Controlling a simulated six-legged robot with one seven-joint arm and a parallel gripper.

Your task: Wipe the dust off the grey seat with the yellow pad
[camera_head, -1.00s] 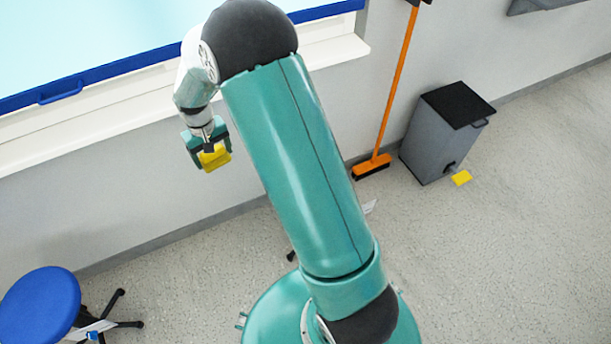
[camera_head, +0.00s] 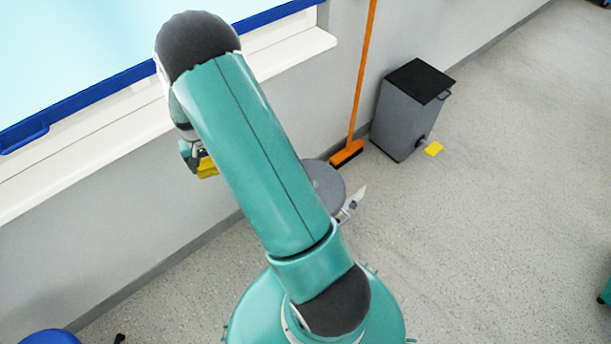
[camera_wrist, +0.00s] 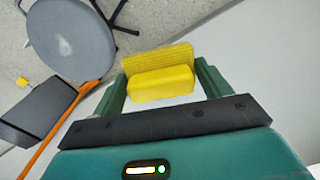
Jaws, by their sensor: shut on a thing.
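My gripper (camera_wrist: 160,82) is shut on the yellow pad (camera_wrist: 160,72), which sits between its two green fingers in the wrist view. In the head view the pad (camera_head: 207,166) shows beside my arm, in front of the wall, and my gripper (camera_head: 194,160) is partly hidden by the arm. The grey seat (camera_wrist: 70,38) is a round stool top at the upper left of the wrist view, with a pale patch on it. It also shows in the head view (camera_head: 326,184), partly behind my arm. The pad is apart from the seat.
An orange broom (camera_head: 360,85) leans on the wall near a grey bin (camera_head: 402,118) with a black lid. A blue stool (camera_head: 48,338) stands at the lower left.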

